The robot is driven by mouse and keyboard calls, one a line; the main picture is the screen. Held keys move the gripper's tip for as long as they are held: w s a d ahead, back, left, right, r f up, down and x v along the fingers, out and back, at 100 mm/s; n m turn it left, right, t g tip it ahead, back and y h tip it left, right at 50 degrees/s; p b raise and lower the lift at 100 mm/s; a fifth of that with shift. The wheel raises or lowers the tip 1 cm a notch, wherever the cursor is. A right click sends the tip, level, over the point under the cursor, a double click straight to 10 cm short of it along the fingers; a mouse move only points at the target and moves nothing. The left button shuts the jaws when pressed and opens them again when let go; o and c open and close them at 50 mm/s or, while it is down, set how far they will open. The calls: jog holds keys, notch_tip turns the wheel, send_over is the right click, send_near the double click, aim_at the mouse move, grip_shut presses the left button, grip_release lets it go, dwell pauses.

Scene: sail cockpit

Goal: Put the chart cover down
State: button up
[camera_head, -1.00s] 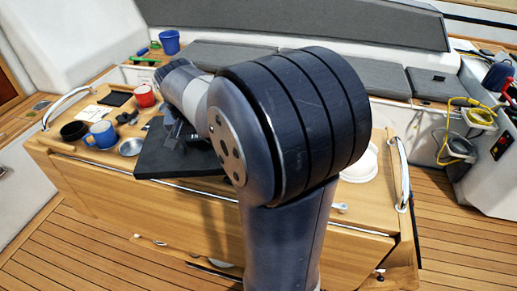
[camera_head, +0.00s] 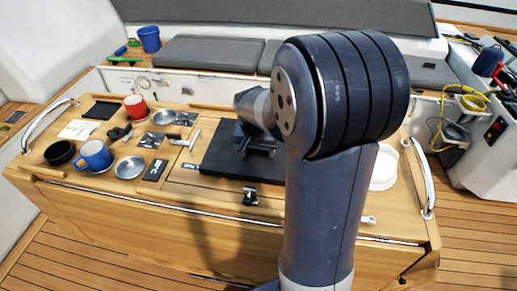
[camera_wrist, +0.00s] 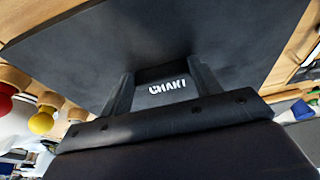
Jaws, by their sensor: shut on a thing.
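The chart cover is a flat dark slab (camera_head: 215,157) over the right half of the wooden table in the head view. It fills the upper wrist view (camera_wrist: 150,35), with white lettering near my fingers. My gripper (camera_head: 260,147) is shut on the chart cover at its near edge in the wrist view (camera_wrist: 160,80). My arm hides the cover's right part in the head view. I cannot tell whether the cover touches the tabletop.
A blue mug (camera_head: 95,155), black bowl (camera_head: 60,153), red mug (camera_head: 136,107) and metal dish (camera_head: 130,167) stand on the table's left. A black latch (camera_head: 250,196) sits at the front edge. A white round item (camera_head: 385,168) is right of my arm. Metal rails flank the table.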

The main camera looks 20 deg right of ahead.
jog(key=shift+f, duration=0.3)
jog(key=shift+f, duration=0.2)
jog(key=o, duration=1.1)
jog(key=shift+r, duration=0.1)
jog(key=v, duration=1.2)
jog(key=shift+r+b, duration=0.1)
jog(key=shift+b, duration=0.3)
